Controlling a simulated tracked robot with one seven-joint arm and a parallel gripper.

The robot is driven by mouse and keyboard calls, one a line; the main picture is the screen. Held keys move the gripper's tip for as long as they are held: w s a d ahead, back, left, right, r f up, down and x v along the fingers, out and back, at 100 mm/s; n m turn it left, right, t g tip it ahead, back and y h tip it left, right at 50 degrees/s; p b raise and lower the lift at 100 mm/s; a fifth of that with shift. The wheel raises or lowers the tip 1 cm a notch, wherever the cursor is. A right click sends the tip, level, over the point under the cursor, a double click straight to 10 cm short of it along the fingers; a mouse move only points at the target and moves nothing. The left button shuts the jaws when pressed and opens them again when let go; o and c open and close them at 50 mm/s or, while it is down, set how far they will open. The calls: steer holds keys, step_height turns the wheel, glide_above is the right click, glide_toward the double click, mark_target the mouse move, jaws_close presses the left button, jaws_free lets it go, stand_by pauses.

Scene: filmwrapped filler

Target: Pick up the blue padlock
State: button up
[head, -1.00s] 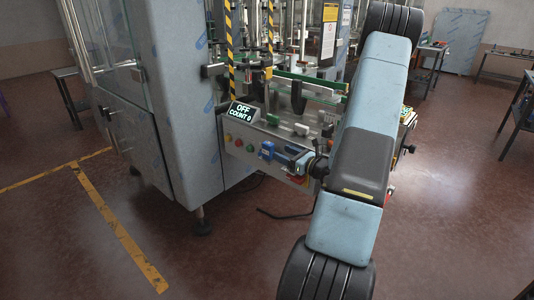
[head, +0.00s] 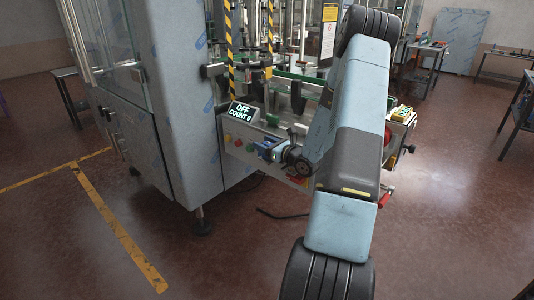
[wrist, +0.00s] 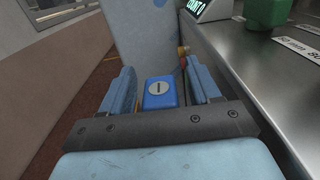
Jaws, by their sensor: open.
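The blue padlock (wrist: 160,101) shows in the wrist view, its face with a round silver keyhole turned toward the camera. My gripper (wrist: 160,67) is open, with one blue finger to the left of the padlock and one to the right. A gap shows on the left side; on the right, the finger is close and I cannot tell if it touches. The padlock's shackle is not visible. In the head view my gripper (head: 270,150) is at the front panel of the machine, and it largely covers the padlock there.
The grey machine cabinet (head: 170,100) stands to the left of my gripper. A display (head: 241,112) reading OFF, COUNT 0 is above it. Panel buttons (head: 238,143) sit to the left. A green block (wrist: 266,12) stands on the metal surface at right.

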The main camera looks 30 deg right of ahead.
steer(key=c, duration=1.1)
steer(key=shift+c, duration=0.2)
steer(key=shift+r, duration=0.1)
